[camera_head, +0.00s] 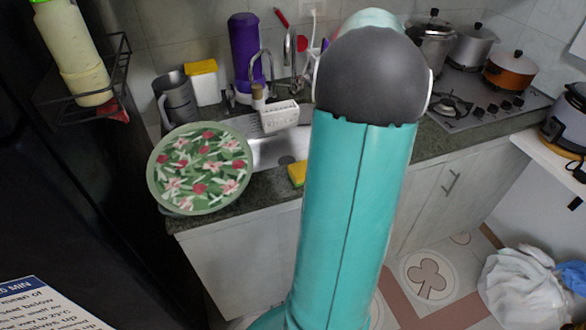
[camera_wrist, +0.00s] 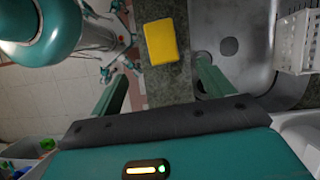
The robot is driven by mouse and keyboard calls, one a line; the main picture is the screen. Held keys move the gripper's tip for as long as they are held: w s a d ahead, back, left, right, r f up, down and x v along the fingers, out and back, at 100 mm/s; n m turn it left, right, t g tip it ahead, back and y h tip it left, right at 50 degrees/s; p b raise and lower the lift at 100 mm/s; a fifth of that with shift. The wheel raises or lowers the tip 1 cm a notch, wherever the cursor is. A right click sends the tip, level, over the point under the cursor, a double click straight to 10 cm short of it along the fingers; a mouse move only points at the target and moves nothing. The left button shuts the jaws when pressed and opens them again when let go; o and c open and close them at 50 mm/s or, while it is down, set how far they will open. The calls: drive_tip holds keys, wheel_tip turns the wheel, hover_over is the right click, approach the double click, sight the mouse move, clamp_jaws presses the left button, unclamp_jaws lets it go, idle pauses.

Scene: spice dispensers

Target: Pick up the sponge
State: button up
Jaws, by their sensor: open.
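The yellow sponge (camera_wrist: 160,41) lies on the dark stone counter edge beside the sink in the wrist view. In the head view the sponge (camera_head: 296,173) shows just left of my arm, which may cover part of it. My gripper (camera_wrist: 160,86) is open and empty in the wrist view, with one finger on each side of the picture's middle. The sponge appears beyond the fingertips and between their lines, apart from both. I cannot tell the height of the gripper above it. In the head view my arm hides the gripper.
The steel sink (camera_head: 272,148) is right of the sponge in the wrist view, with a white basket (camera_wrist: 298,42) at its far side. A floral plate (camera_head: 200,168) lies left of the sink. A purple bottle (camera_head: 245,55) and a grey pitcher (camera_head: 175,98) stand behind.

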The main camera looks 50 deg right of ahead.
hover_over(305, 167)
drive_tip(key=s+d, duration=0.1)
drive_tip(key=d, duration=0.1)
wheel_tip(305, 167, down, 8)
drive_tip(key=shift+r, duration=0.2)
drive_tip(key=shift+s+f, duration=0.15)
drive_tip(key=shift+f, duration=0.05)
drive_tip(key=x, duration=0.5)
drive_tip(key=shift+w+f, duration=0.15)
drive_tip(key=shift+w, duration=0.15)
drive_tip(key=shift+c, duration=0.2)
drive_tip(key=c, duration=1)
